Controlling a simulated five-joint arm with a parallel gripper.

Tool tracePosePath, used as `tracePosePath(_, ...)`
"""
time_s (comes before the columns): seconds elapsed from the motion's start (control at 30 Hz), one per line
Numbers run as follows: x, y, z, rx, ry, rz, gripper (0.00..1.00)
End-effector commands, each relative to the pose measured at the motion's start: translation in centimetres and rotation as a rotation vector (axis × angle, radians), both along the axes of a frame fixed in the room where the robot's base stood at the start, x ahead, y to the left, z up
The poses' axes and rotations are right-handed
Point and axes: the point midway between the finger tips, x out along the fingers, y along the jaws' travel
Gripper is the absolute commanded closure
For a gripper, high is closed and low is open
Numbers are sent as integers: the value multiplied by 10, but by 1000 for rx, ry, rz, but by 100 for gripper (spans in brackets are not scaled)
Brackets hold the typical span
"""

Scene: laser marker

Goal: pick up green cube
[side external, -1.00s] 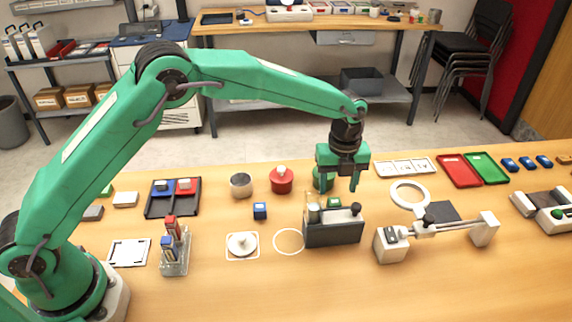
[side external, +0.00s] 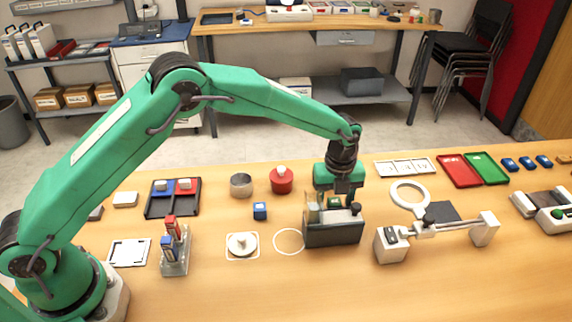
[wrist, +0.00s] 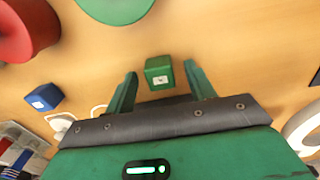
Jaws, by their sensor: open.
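The green cube (side external: 334,203) sits on the wooden table behind a dark grey box, which partly hides it in the side view. In the wrist view the green cube (wrist: 159,72) lies between the two fingertips, with a pale label on one face. My gripper (side external: 337,196) points down over the cube, its fingers partly hidden by the box and the things on it. In the wrist view my gripper (wrist: 160,75) is open, with a finger on each side of the cube and a visible gap on both sides.
The dark grey box (side external: 333,232) stands just in front of the cube. A blue cube (side external: 260,211) and a red round container (side external: 281,181) are to the left. A green round thing (wrist: 115,6) lies beyond the cube. A ring magnifier (side external: 409,197) stands to the right.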

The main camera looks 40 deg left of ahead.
Motion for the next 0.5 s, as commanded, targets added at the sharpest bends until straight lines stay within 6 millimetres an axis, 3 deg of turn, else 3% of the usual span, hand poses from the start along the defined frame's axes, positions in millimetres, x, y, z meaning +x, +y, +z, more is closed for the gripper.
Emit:
tracePosePath(0.27,0,0,0,0,0,0,45)
tracePosePath(0.5,0,0,0,0,0,0,89)
